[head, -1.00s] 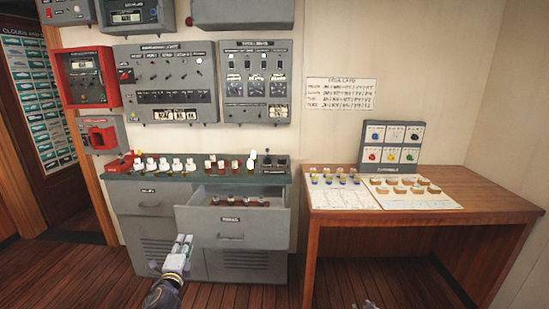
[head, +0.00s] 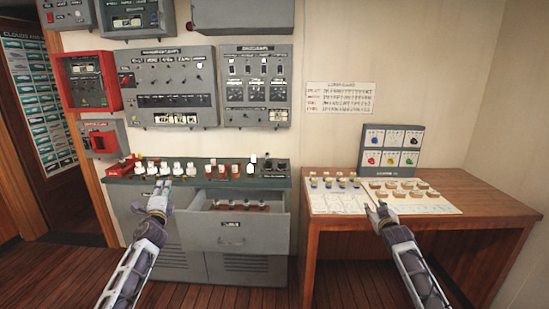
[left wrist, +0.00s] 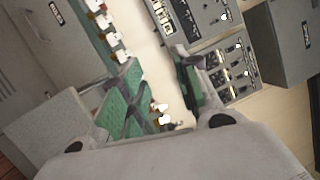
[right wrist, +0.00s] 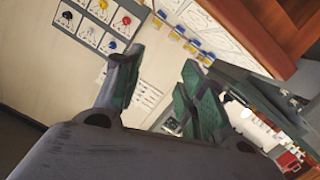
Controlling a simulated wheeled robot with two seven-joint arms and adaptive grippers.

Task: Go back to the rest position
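My left gripper (head: 160,184) is raised in front of the left part of the grey console (head: 130,200). Its two fingers stand apart in the left wrist view (left wrist: 158,85), with nothing held between them. My right gripper (head: 376,208) is in front of the wooden desk (head: 335,232), overlapping its front edge in the head view. Its fingers are also apart and empty in the right wrist view (right wrist: 160,85). Both forearms reach up from the bottom of the head view.
A console drawer (head: 232,232) stands open with several reddish-brown items inside. White and red pieces line the console top. The desk holds a paper sheet (head: 336,203), small blue-and-yellow items, tan pieces and a grey panel (head: 391,150) with coloured knobs.

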